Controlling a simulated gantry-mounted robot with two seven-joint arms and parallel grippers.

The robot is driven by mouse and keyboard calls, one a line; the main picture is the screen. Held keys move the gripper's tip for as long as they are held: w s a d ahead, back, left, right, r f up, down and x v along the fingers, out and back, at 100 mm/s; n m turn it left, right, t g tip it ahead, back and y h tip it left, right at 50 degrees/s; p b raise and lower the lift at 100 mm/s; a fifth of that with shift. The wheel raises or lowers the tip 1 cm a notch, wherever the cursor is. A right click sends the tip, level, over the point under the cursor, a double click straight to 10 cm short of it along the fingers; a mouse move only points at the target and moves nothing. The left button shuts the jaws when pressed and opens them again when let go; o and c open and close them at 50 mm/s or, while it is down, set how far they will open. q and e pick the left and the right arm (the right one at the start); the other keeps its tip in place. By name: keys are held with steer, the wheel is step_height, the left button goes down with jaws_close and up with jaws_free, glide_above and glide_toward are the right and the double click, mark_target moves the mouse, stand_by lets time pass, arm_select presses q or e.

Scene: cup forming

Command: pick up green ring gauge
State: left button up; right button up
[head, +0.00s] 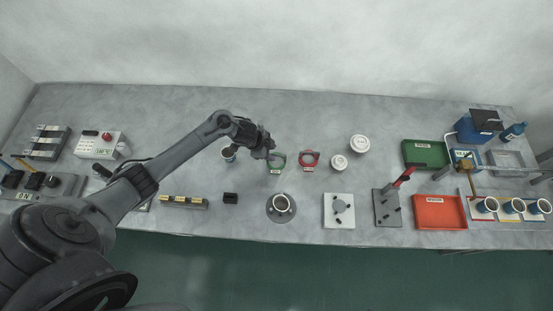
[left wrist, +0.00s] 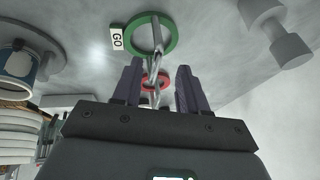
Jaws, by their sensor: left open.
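The green ring gauge (head: 283,161) lies on the grey bench near its middle. In the left wrist view the green ring (left wrist: 172,36) shows with a white "GO" tag and a grey handle across it. My left gripper (head: 269,153) is just beside the green ring in the head view and partly covers it. In the left wrist view my left gripper (left wrist: 157,70) is open, its two dark fingers apart. The handle appears in line with the gap between them; I cannot tell whether it is inside the gap. My right gripper is not in view.
A red ring gauge (head: 310,153) lies just right of the green one. White round pieces (head: 359,144) stand further right. A cup on a round base (head: 281,207) stands in front. Green (head: 425,143) and red trays (head: 428,226) lie right.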

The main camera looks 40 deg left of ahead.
arm_select(q)
steer(key=shift+b+x, duration=0.45)
steer(key=shift+x, duration=2.2)
steer(key=shift+s, duration=0.2)
jaws_close()
